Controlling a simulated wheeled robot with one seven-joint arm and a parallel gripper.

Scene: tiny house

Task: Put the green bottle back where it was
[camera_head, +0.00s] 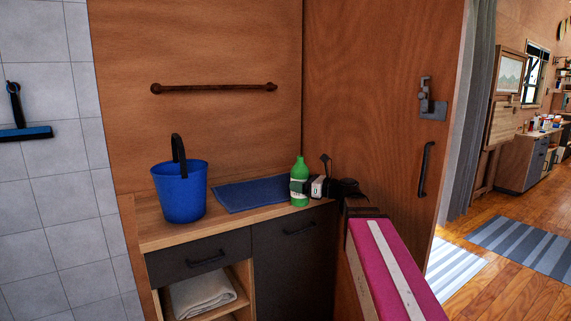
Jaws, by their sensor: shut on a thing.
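The green bottle (299,171) stands upright at the right front of the wooden counter top (165,233), at the edge of a blue mat. It has a pale label and a green cap. My gripper (303,187) reaches in from the right and is shut on the bottle at about mid-height. The fingers hide part of the label. I cannot tell whether the bottle's base rests on the counter or is just above it.
A blue bucket (182,193) stands left on the counter, beside the blue mat (245,194). A rusty towel bar (213,88) is on the wall above. Dark cabinet fronts (290,265) are below. A wooden door (375,130) is close on the right, behind my arm.

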